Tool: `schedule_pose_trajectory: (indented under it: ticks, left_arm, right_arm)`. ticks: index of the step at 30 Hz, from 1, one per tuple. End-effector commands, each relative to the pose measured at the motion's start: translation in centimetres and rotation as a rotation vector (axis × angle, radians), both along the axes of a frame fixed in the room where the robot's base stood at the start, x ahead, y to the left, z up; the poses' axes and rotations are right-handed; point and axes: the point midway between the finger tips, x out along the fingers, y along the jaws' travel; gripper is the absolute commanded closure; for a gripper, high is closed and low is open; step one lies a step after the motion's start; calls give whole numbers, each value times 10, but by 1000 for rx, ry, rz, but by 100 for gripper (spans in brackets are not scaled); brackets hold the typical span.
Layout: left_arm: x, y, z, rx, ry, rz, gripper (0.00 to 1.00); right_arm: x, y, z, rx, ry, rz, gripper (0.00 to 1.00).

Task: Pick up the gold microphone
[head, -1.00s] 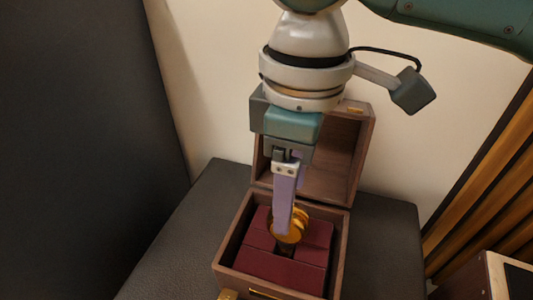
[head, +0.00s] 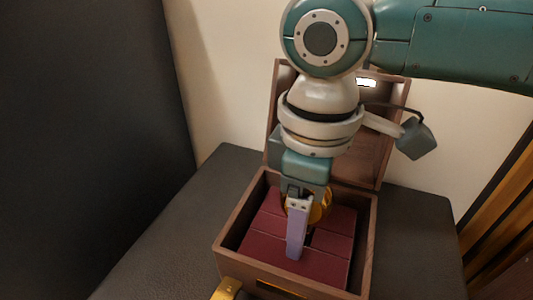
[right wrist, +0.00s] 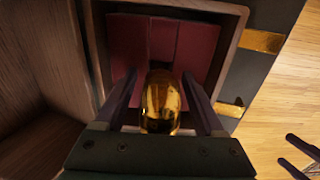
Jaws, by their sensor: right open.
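The gold microphone (head: 321,207) is in the open wooden box (head: 366,245), in a dark red lining (head: 325,265). In the head view my right gripper and wrist hide part of it. My right gripper (head: 296,252) points down into the box, its near finger in front of the microphone. In the right wrist view the shiny rounded gold end of the microphone (right wrist: 161,103) lies between the two spread fingers of my right gripper (right wrist: 160,76). A gap shows on each side. I do not see my left gripper in the head view.
The box's raised lid (head: 283,90) stands behind my right wrist. The box rests on a dark padded surface (head: 190,225). A dark panel (head: 80,130) rises at the left, and wooden slats (head: 500,220) stand at the right. Dark prongs (right wrist: 298,150) show at the right wrist view's edge.

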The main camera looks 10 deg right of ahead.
Motion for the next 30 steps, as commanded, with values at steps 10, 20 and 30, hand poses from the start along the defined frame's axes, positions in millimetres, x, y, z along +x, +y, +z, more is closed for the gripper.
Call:
schedule_pose_trajectory:
  ticks: [10,20,30]
  left_arm:
    - [0,-1,2,-2,0,0,0]
    - [0,-3,2,-10,1,6,0]
    - [0,-3,2,-10,1,6,0]
  right_arm:
    - [0,0,2,0,0,1,52]
    - [0,0,2,0,0,0,90]
    - [0,0,2,0,0,0,100]
